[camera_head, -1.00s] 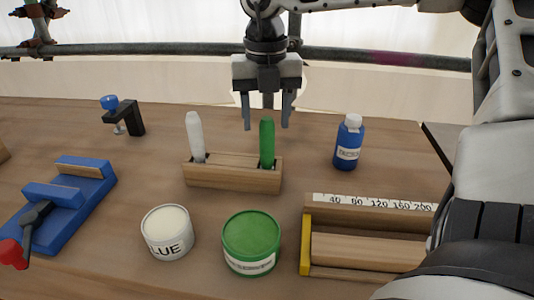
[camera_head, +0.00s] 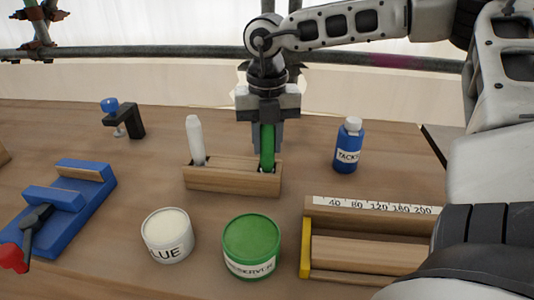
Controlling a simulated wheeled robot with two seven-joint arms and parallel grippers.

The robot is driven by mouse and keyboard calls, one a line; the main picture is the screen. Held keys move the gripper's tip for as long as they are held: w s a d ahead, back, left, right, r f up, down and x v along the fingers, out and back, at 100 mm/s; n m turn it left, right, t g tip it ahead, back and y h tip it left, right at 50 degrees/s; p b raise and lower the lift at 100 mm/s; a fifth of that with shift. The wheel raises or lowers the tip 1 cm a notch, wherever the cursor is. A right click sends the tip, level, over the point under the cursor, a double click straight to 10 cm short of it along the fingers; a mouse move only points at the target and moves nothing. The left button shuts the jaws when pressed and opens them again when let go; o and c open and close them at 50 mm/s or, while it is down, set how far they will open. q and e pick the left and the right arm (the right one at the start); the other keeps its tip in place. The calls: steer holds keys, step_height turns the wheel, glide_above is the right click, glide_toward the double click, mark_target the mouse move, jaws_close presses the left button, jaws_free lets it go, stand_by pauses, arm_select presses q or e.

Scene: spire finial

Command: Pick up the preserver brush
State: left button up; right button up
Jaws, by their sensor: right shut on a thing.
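The preserver brush, seen as a green handle (camera_head: 267,146), stands upright in the right slot of a wooden holder (camera_head: 232,180). Its lower end is hidden in the holder. My right gripper (camera_head: 267,136) points down from above and is shut on the green handle, with its fingers just above the holder. A white handle (camera_head: 195,140) stands in the holder's left slot, apart from the gripper. A green tin (camera_head: 251,240) labelled as preserver stands in front of the holder. My left gripper is not in view.
A white glue tin (camera_head: 167,235) stands left of the green tin. A blue bottle (camera_head: 348,147) is right of the holder. A wooden measuring jig (camera_head: 365,247) is at front right, a blue vise (camera_head: 65,205) at left, and a black clamp (camera_head: 127,119) behind it.

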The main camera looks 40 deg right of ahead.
steer(key=shift+r, duration=0.15)
step_height(320, 180, up, 18)
steer(key=p, duration=0.1)
stand_by(0.4)
steer(key=shift+s+f, duration=0.1)
steer(key=shift+f, duration=0.1)
